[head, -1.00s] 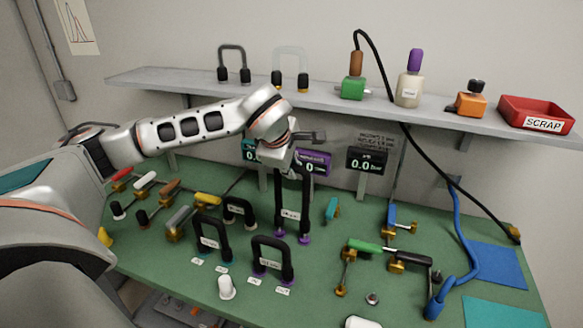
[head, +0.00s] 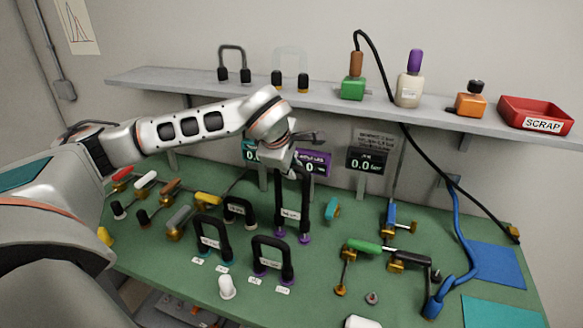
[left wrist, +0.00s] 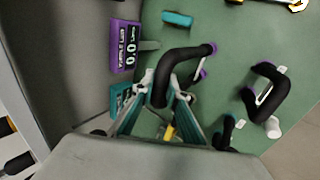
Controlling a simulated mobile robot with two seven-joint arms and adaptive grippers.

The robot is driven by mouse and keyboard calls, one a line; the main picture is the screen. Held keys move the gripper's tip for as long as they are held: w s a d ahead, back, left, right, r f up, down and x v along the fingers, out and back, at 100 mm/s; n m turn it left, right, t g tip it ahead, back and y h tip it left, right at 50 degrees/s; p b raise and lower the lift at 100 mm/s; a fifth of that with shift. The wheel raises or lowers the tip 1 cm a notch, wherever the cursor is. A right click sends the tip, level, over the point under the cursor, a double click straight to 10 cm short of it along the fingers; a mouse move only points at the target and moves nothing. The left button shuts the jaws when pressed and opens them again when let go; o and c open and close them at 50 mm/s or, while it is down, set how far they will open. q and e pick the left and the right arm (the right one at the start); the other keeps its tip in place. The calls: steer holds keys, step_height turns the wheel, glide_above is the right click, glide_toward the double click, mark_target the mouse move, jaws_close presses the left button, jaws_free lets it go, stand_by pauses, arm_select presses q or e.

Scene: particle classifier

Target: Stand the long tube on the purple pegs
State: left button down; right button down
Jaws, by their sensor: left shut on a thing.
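The long tube (head: 306,200) is a tall black upside-down U with a white label, upright at the middle of the green bench. Its two lower ends meet purple pieces (head: 304,238) at bench level; I cannot tell whether the ends are fully seated on them. My left gripper (head: 290,166) is shut on the tube's top, coming from above. In the left wrist view the black tube (left wrist: 182,60) runs from between the teal-edged fingers (left wrist: 160,108) toward purple pieces (left wrist: 207,50). My right gripper is not in view.
A shorter black tube (head: 272,245) with purple ends stands in front, another (head: 224,240) to its left. A purple-framed display (head: 318,162) stands close behind the gripper. Valves with coloured handles, such as a green one (head: 364,246), stand right. A shelf (head: 330,103) runs above.

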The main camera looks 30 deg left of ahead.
arm_select(q)
steer(key=shift+f+b, duration=1.05)
steer(key=shift+f, duration=0.65)
steer(key=c, duration=1.9)
jaws_free()
steer(key=v, duration=1.2)
